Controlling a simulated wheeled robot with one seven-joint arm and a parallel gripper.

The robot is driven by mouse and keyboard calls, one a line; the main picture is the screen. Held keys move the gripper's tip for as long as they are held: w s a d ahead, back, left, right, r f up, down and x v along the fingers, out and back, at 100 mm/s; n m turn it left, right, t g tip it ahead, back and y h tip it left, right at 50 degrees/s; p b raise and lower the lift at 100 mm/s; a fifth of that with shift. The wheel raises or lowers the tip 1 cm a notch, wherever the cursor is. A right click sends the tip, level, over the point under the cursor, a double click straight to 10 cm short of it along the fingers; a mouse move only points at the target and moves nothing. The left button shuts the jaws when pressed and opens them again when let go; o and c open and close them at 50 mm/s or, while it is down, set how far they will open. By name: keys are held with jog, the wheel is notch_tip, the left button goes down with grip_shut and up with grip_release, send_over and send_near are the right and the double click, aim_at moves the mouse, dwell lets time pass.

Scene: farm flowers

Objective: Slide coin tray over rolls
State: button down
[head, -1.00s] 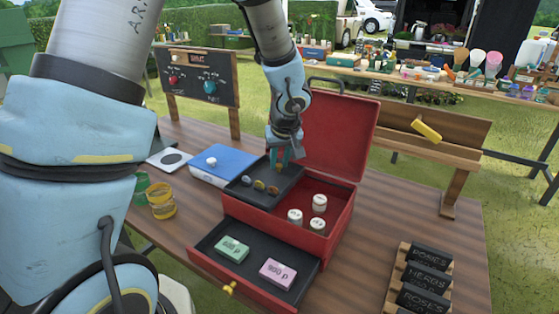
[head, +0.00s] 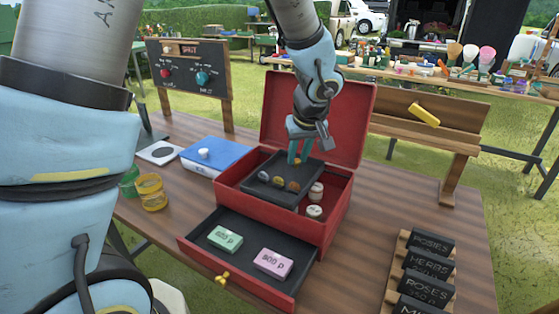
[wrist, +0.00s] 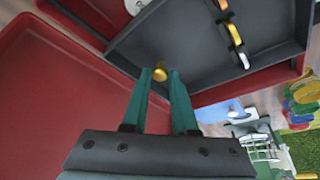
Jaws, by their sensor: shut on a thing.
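The dark grey coin tray (head: 268,166) lies inside the top of the open red cash box (head: 341,212), around its middle, with several coins (head: 278,181) in it. My gripper (head: 295,160) is shut on the tray's small gold knob at the back edge; the knob (wrist: 159,74) shows between the fingers in the wrist view. Two white rolls, one farther back (head: 316,191) and one nearer (head: 314,211), show in the box just right of the tray. A third roll is hidden, apparently beneath the tray.
The lower drawer (head: 210,250) is pulled out, holding a green bundle (head: 225,239) and a pink bundle (head: 273,262). The raised lid (head: 345,120) stands behind my gripper. A blue box (head: 215,158) and yellow jar (head: 150,192) are left; slate signs (head: 430,265) are right.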

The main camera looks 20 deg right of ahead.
aim_at(321, 172)
jog(key=s+d+b, duration=0.1)
jog(key=s+d, duration=0.1)
jog(key=s+d+b, duration=0.2)
jog(key=s, duration=0.1)
jog(key=shift+s+d+f, duration=0.1)
jog(key=shift+s+d, duration=0.05)
jog(key=shift+d, duration=0.05)
jog(key=shift+s+d, duration=0.15)
jog(key=shift+s, duration=0.05)
jog(key=c, duration=1)
grip_release()
jog(key=shift+s+d, duration=0.1)
jog(key=b+v, duration=0.1)
jog(key=v, duration=1)
